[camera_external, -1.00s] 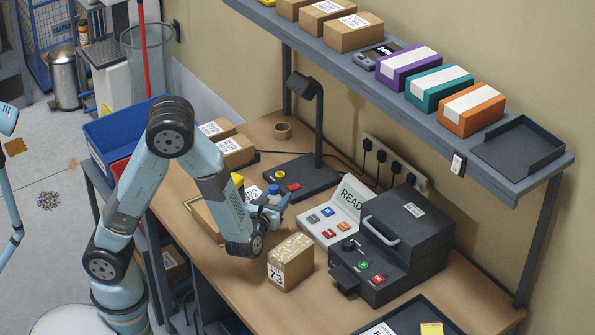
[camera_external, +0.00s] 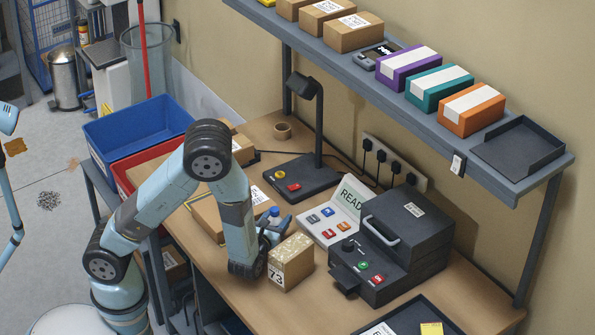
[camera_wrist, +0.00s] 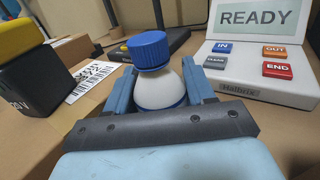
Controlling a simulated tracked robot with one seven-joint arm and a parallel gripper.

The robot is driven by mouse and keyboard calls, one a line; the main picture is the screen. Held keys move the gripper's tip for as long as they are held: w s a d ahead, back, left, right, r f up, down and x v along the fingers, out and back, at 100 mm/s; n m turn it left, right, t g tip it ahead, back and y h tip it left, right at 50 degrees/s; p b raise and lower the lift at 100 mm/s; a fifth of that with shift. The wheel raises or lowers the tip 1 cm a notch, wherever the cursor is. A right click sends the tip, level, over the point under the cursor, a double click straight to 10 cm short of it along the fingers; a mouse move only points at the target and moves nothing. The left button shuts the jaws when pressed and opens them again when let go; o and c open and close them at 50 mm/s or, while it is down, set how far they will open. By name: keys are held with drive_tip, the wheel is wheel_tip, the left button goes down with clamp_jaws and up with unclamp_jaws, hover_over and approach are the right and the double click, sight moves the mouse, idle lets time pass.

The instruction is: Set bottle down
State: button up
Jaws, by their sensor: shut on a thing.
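The bottle (camera_wrist: 148,76) is white with a ribbed blue cap and stands upright between my gripper's blue fingers in the wrist view. My gripper (camera_wrist: 158,82) is shut around its body. In the external view my gripper (camera_external: 270,232) is low over the workbench, behind the carton marked 73, with the blue cap of the bottle (camera_external: 274,211) showing above the fingers. The bottle's base is hidden, so I cannot tell whether it touches the bench.
The carton marked 73 (camera_external: 291,263) is close to my gripper. The READY panel (camera_external: 334,215) and black machine (camera_external: 407,245) stand to the right. A flat carton (camera_external: 207,220) lies left. In the wrist view, a black block with a yellow top (camera_wrist: 28,76) is at left.

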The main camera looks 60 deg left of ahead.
drive_tip(key=o, duration=1.2)
drive_tip(key=shift+s, duration=0.1)
